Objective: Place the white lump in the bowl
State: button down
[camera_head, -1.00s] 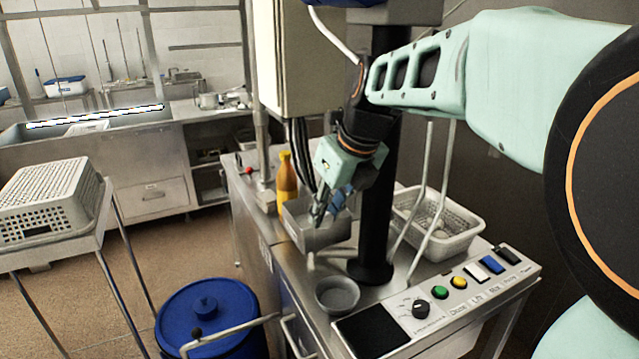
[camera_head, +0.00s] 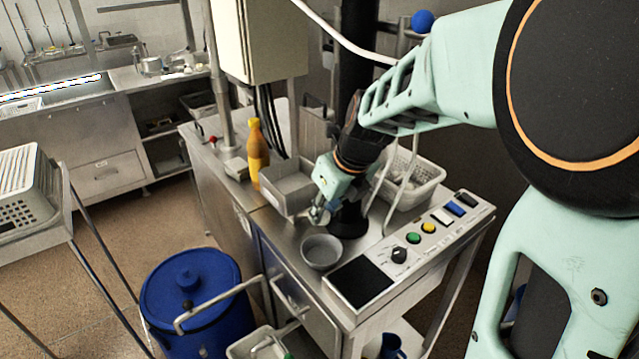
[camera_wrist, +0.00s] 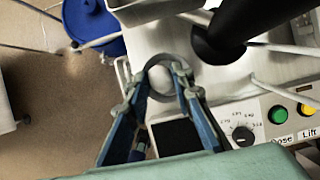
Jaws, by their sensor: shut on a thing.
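The white lump (camera_wrist: 160,79) is held between the two blue fingers of my gripper (camera_wrist: 160,77) in the wrist view. In the head view my gripper (camera_head: 319,213) points down, and the lump is small and mostly hidden by the fingers. The round grey bowl (camera_head: 321,252) stands on the steel counter, just below and in front of the fingertips. In the wrist view the bowl's rim (camera_wrist: 158,60) shows behind the lump, which appears over the bowl's opening. The fingertips appear above the bowl.
A grey metal tray (camera_head: 272,196) and an orange bottle (camera_head: 256,158) stand behind the bowl. A button panel (camera_head: 410,250) lies right of the bowl. A blue barrel (camera_head: 190,295) stands on the floor at left.

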aim_at(327, 219)
notch_tip(327, 219, down, 10)
jog(key=b, duration=1)
jog(key=shift+f, duration=0.25)
jog(key=c, duration=1.6)
grip_release()
jog(key=shift+r, duration=0.1)
notch_tip(327, 219, up, 7)
jog(key=p, duration=0.7)
jog(key=shift+p, duration=0.3)
